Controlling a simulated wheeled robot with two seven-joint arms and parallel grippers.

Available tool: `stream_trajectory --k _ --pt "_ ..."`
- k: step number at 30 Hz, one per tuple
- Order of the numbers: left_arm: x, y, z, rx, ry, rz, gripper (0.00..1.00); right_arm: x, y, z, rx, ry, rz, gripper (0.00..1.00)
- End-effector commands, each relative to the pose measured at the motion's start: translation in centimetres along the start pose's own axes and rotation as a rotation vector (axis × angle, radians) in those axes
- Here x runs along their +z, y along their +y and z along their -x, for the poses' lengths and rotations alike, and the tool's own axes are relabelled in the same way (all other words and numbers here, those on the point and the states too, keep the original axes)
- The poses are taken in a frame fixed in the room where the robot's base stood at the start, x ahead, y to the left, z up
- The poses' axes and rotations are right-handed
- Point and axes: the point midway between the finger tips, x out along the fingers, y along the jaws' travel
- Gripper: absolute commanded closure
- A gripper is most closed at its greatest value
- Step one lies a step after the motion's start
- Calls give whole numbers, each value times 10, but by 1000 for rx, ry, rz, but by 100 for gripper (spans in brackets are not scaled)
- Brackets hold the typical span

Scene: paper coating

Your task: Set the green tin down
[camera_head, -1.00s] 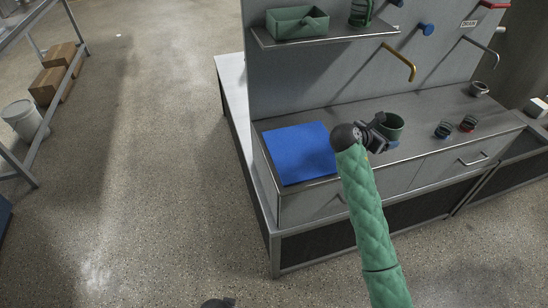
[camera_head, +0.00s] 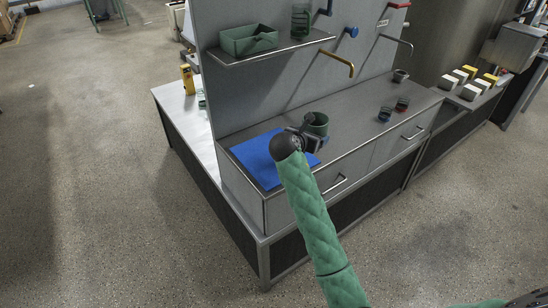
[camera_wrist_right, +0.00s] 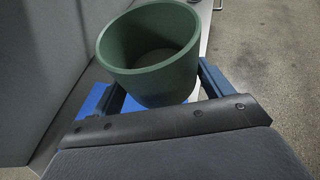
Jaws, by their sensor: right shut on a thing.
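The green tin (camera_head: 318,124) is an open-topped, empty-looking cup, held about upright. My right gripper (camera_head: 316,137) is shut on it, with a blue finger on each side in the right wrist view, where the tin (camera_wrist_right: 150,55) fills the upper middle. The tin is near the right side of the blue mat (camera_head: 255,158) on the grey counter. The mat is partly hidden by my arm and gripper. I cannot tell whether the tin's base touches anything. My left gripper is not in view.
Two small dark cups (camera_head: 385,114) (camera_head: 402,104) stand to the right on the counter (camera_head: 350,112), and a small grey cup (camera_head: 400,76) stands farther back. A shelf (camera_head: 270,53) with a green bin (camera_head: 248,40) overhangs behind. A yellow hooked bar (camera_head: 340,62) sticks out from the panel.

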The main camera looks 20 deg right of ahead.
Motion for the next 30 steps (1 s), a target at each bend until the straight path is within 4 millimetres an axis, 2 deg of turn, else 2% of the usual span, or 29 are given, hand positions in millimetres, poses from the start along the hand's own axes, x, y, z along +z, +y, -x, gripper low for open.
stream_trajectory --k 16,21,25,30 --pt "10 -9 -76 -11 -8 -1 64 -72 80 29 4 2 3 50" --pt "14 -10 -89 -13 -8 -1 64 -83 91 33 3 1 1 50" --pt "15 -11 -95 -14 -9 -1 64 -90 92 31 2 1 1 50" --pt "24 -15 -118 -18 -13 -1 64 -110 92 23 2 2 3 50"
